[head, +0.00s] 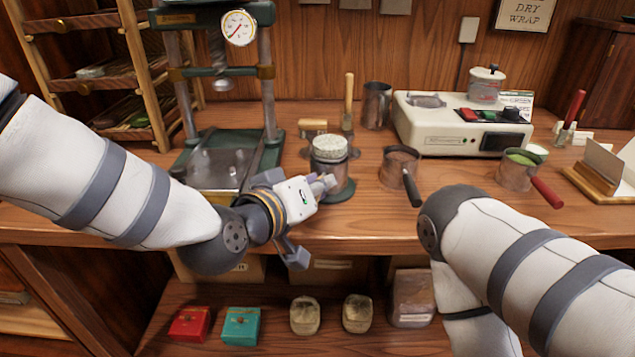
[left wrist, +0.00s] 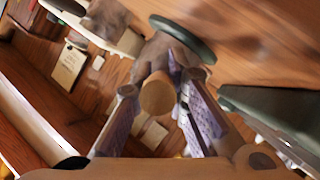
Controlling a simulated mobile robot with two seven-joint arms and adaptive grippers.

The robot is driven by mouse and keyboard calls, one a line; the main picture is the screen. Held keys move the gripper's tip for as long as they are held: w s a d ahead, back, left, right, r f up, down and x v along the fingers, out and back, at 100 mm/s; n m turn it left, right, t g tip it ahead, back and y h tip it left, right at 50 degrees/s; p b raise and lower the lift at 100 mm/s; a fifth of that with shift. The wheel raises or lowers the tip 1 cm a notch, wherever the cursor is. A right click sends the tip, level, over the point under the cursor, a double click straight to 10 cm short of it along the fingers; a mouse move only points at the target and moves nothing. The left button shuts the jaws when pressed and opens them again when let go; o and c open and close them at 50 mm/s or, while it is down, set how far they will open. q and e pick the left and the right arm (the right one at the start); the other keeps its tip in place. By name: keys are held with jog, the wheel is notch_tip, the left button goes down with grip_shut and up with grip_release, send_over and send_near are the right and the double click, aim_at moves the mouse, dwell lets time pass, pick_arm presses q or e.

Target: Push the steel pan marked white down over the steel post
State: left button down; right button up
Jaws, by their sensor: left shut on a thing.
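A steel pan (head: 330,161) topped with a pale, speckled round cake (head: 329,147) stands near the front of the counter. Below it a steel post shows in part above a round green base (head: 337,198). The pan looks set at the top of the post; how far down it sits I cannot tell, and no white mark is readable. My left gripper (head: 321,185) is just in front of it. In the left wrist view the fingers (left wrist: 160,105) are shut on a tan handle (left wrist: 158,96), with steel and the green base (left wrist: 185,38) behind. My right gripper is out of view.
A black-handled pan (head: 399,165) stands to the right, and a red-handled pan (head: 516,173) with green contents farther right. A green press (head: 218,155) with a gauge stands left. A cream machine (head: 440,125), steel jug (head: 377,105) and wooden-handled brush (head: 348,105) stand behind.

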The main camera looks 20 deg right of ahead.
pick_arm(q)
jog(key=shift+f, duration=0.2)
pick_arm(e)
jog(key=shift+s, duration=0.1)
pick_arm(q)
jog(key=c, duration=1.5)
grip_release()
